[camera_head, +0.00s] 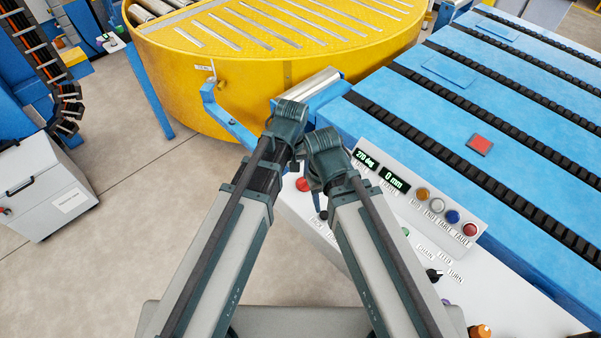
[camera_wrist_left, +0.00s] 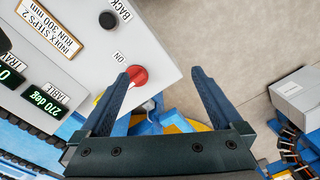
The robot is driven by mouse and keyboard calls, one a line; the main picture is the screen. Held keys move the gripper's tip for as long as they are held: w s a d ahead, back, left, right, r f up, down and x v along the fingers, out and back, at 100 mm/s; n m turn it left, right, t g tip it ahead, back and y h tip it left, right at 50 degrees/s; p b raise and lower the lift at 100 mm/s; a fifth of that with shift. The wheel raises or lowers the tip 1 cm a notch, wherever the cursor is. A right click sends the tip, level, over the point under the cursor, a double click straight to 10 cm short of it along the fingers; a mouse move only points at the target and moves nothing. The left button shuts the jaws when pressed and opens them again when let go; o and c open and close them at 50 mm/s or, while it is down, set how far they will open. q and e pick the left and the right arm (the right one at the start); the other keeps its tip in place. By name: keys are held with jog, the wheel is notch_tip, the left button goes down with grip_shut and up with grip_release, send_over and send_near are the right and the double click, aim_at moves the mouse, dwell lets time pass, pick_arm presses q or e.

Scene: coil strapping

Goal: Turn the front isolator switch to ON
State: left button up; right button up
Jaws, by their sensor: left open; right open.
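The front isolator switch (camera_wrist_left: 137,76) is a red knob marked ON at the edge of the white control panel in the left wrist view. In the head view a red knob (camera_head: 303,184) shows at the panel's left edge, partly behind my arms. My left gripper (camera_wrist_left: 160,75) is open and empty. Its fingers point at the panel edge, and the knob appears between them, close to the left finger; I cannot tell the depth gap. Its jaws are hidden in the head view. My right wrist (camera_head: 325,145) is beside the left one; its fingers are hidden from sight.
The panel carries displays, several coloured lamps (camera_head: 437,206) and a black knob (camera_wrist_left: 107,19) marked BACK.

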aim_at(304, 182)
pick_arm(q)
jog(key=w+d+r+n, duration=0.1)
jog(key=w+d+n, duration=0.3)
jog(key=w+n, duration=0.2)
jog(key=shift+w+h+p, duration=0.3)
jog(key=shift+w, duration=0.65)
pick_arm(e)
jog(key=shift+d+r, duration=0.1)
jog(key=shift+r, duration=0.4)
pick_arm(q)
jog(key=shift+f, duration=0.15)
pick_arm(e)
jog(key=shift+f, duration=0.1)
pick_arm(q)
notch_tip(304, 182, down, 14)
jog(key=b, duration=1.3)
jog(key=shift+d+r+b, duration=0.1)
jog(key=shift+r+b, duration=0.1)
jog(key=shift+b, duration=0.2)
pick_arm(e)
notch_tip(304, 182, down, 14)
jog(key=shift+r, duration=0.2)
pick_arm(q)
jog(key=c, duration=1.3)
